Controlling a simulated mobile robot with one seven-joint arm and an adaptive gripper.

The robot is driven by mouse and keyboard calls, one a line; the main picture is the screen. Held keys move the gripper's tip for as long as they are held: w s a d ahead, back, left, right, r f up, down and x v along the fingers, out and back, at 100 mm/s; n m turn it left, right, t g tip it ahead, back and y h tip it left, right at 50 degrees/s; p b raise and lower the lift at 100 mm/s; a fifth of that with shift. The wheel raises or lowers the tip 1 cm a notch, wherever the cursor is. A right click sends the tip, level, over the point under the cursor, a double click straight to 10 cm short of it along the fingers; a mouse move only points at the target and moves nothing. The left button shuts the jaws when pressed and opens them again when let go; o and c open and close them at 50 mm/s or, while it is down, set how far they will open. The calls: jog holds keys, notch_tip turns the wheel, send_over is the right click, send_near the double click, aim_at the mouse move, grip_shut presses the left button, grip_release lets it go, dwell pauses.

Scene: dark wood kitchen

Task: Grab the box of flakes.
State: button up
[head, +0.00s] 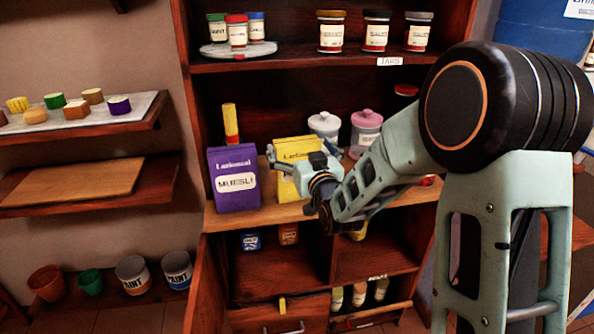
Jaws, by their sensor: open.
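A yellow box (290,148) stands on the middle shelf of the dark wood cabinet. Its lower label is hidden behind my gripper, so I cannot read whether it says flakes. A purple box (234,180) labelled MUESLI stands just left of it. My gripper (298,160) is open in front of the yellow box, with its fingers spread across the box's front or sides. I cannot tell whether they touch it.
Behind the boxes are a yellow-and-red cylinder (230,123), a white lidded jar (324,125) and a pink lidded jar (366,132). The upper shelf (290,62) holds several jars.

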jog(key=shift+x, duration=1.1)
jog(key=shift+c, duration=0.6)
jog(key=shift+r, duration=0.1)
jog(key=c, duration=1.8)
